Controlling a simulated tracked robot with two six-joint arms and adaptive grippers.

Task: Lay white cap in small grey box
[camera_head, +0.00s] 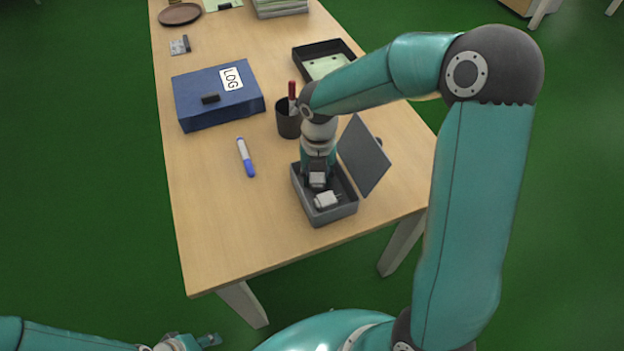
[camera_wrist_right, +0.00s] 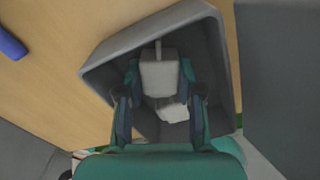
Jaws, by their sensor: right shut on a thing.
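The small grey box (camera_head: 341,211) stands open near the table's front right edge, its lid (camera_head: 364,156) raised on the right. My right gripper (camera_head: 318,181) reaches down into the box. It is shut on the white cap (camera_wrist_right: 158,76), a small pale block with a thin pin, seen between the fingers in the right wrist view. A second white block (camera_head: 326,201) lies on the box floor in front of it and also shows in the wrist view (camera_wrist_right: 173,111). I cannot tell whether the held cap touches the floor. My left gripper (camera_head: 205,341) is low at the bottom left, partly cut off.
A black pen cup (camera_head: 288,124) stands just behind the box. A blue LOG binder (camera_head: 215,100) and a blue-white marker (camera_head: 246,157) lie to the left. A black tray (camera_head: 318,55) with papers is further back. The table's front left is clear.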

